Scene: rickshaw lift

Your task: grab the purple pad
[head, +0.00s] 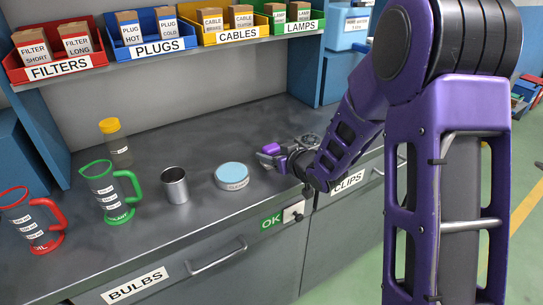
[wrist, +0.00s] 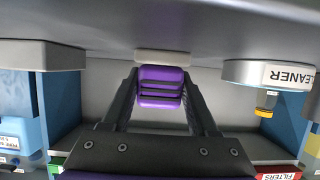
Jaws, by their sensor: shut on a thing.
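The purple pad (head: 270,148) is on the counter's right part in the head view, at the tip of my gripper (head: 268,157). In the wrist view, which is upside down, the purple pad (wrist: 161,88) sits between the two dark fingers of my gripper (wrist: 160,76). The fingers are shut on its sides. A pale flat piece (wrist: 163,57) lies between the pad and the counter surface; I cannot tell whether it is part of the pad. The pad appears at or very near the counter top.
A round cleaner tin (head: 232,180) stands just left of my gripper. Farther left are a metal cup (head: 175,186), a green jug (head: 107,190), a red jug (head: 32,222) and a yellow-capped bottle (head: 117,145). Labelled bins line the shelf above. The counter behind the tin is clear.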

